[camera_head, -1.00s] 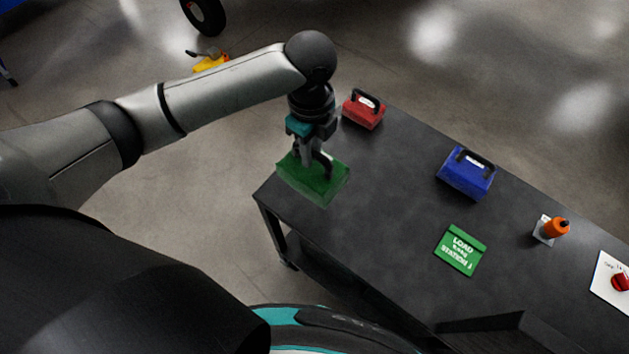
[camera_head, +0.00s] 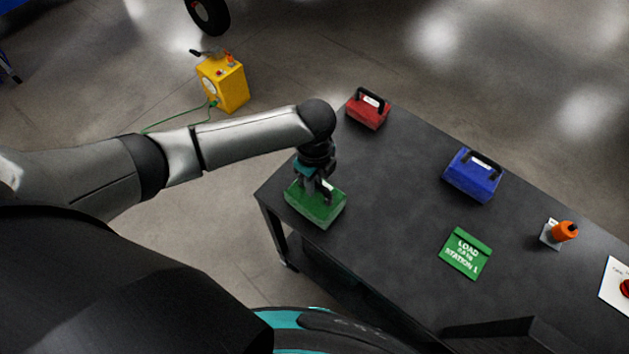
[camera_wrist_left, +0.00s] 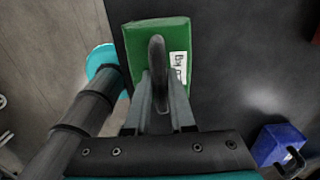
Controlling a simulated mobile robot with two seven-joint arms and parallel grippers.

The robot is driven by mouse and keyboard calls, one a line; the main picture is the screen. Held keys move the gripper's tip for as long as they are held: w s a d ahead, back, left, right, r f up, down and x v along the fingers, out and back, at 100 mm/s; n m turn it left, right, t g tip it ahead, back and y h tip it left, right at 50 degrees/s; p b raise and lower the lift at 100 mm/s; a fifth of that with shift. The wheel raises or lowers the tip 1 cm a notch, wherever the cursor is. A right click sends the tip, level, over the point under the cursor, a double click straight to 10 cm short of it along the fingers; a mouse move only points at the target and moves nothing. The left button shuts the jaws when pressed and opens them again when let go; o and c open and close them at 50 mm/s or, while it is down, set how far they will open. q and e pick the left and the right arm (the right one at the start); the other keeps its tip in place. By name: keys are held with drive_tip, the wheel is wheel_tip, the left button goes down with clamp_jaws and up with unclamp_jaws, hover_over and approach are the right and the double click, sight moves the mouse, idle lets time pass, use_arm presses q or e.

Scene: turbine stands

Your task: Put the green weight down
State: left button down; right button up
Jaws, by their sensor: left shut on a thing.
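The green weight (camera_head: 312,206) is a flat block with a dark handle, at the left corner of the dark table (camera_head: 385,190). My left gripper (camera_head: 318,186) is above it and shut on its handle. In the left wrist view the green weight (camera_wrist_left: 172,35) fills the top middle, with the fingers (camera_wrist_left: 162,98) on either side of the handle and a white label beside it. Whether its underside touches the table top cannot be told. My right gripper is not in view.
A red weight (camera_head: 367,111) and a blue weight (camera_head: 471,176) stand along the table's far edge. A green "Load Station 1" sign (camera_head: 465,253), an orange-topped item (camera_head: 564,231) and a red button on a white plate (camera_head: 616,287) lie to the right. A yellow box (camera_head: 223,84) stands on the floor.

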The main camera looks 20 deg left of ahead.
use_arm(q)
drive_tip(key=shift+w, duration=0.1)
drive_tip(key=c, duration=0.8)
unclamp_jaws()
drive_tip(key=shift+o, duration=0.2)
wheel_tip(320, 180, up, 12)
drive_tip(key=p, duration=0.1)
drive_tip(key=shift+p, duration=0.3)
